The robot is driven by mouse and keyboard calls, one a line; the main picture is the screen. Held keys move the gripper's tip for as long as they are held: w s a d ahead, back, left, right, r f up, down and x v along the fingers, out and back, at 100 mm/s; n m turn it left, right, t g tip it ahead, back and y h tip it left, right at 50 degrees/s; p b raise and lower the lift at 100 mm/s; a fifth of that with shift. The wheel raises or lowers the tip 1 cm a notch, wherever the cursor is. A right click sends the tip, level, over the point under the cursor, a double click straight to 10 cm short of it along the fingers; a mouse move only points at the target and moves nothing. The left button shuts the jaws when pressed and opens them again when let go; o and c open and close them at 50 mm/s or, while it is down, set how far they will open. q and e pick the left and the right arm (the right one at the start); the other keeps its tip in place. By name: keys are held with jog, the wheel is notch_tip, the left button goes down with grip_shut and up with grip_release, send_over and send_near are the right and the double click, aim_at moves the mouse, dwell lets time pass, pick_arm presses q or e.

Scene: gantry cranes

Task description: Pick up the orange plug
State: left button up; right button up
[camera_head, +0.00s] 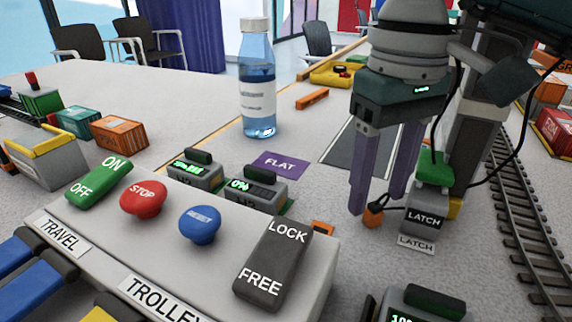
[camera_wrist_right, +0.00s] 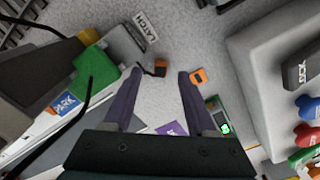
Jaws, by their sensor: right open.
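A small orange plug (camera_head: 373,216) sits low by the tip of one purple finger in the head view. A thin dark cable runs from it towards the grey LATCH box (camera_head: 424,215). My right gripper (camera_head: 382,196) points down, open and empty, with its fingers on either side of the plug's area.
A second orange piece (camera_head: 323,229) lies beside the control console (camera_head: 325,262). A water bottle (camera_head: 257,85) stands further back. A grey column (camera_head: 475,125) rises close to the right gripper, with rails (camera_head: 530,225) to its right. Loose cables hang near the column.

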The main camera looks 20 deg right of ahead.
aim_at(373, 214)
notch_tip(373, 214, down, 3)
jog(key=shift+r, duration=0.2)
grip_shut()
dwell(0.3)
